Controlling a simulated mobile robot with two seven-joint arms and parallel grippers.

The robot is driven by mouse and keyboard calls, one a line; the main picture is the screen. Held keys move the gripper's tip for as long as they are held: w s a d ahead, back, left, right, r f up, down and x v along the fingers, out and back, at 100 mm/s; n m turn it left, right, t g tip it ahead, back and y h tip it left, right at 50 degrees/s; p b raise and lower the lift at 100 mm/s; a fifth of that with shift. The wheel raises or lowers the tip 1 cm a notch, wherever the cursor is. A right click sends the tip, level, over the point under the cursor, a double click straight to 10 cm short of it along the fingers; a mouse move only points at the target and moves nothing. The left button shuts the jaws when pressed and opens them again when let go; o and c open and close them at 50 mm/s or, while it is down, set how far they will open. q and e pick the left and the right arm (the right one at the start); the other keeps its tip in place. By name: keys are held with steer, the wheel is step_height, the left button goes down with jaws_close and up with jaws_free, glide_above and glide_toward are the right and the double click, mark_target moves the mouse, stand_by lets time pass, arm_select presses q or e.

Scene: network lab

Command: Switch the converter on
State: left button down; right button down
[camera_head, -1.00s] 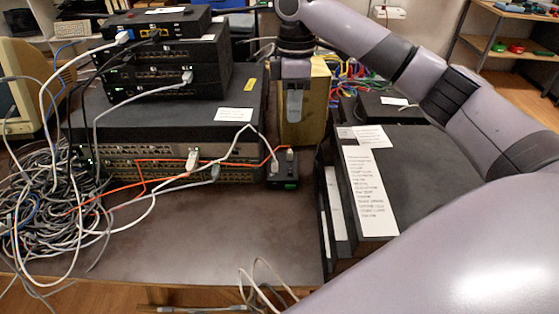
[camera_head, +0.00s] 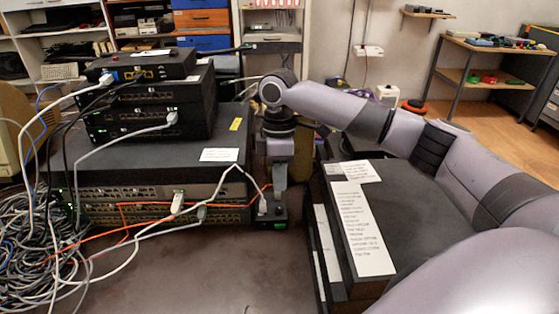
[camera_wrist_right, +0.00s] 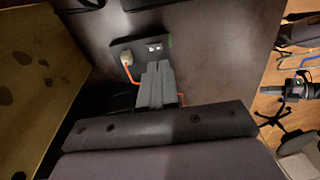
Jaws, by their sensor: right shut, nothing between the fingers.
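The converter is a small black box (camera_head: 272,223) on the table, right of the stacked network devices, with a green light on its front. A white cable plug and an orange cable run to it. In the right wrist view the converter (camera_wrist_right: 157,49) shows a plug on its left and two small pale marks on its face. My right gripper (camera_head: 280,195) is shut and empty, pointing down close above the converter and hiding part of it. Its fingers (camera_wrist_right: 157,68) overlap the converter's edge; I cannot tell whether they touch. My left gripper is not in view.
Stacked network devices (camera_head: 150,150) stand on the left, with a tangle of cables (camera_head: 40,235) beside them. A dark box with paper labels (camera_head: 362,225) stands on the right. A stained yellowish box (camera_wrist_right: 40,60) is beside my right gripper. The table front (camera_head: 200,275) is clear.

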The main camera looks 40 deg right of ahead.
mark_target(280, 212)
steer(key=f, duration=0.5)
steer(key=shift+s+a, duration=0.15)
steer(key=shift+s, duration=0.15)
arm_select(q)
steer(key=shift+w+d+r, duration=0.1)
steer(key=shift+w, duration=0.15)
arm_select(e)
steer(key=shift+f, duration=0.65)
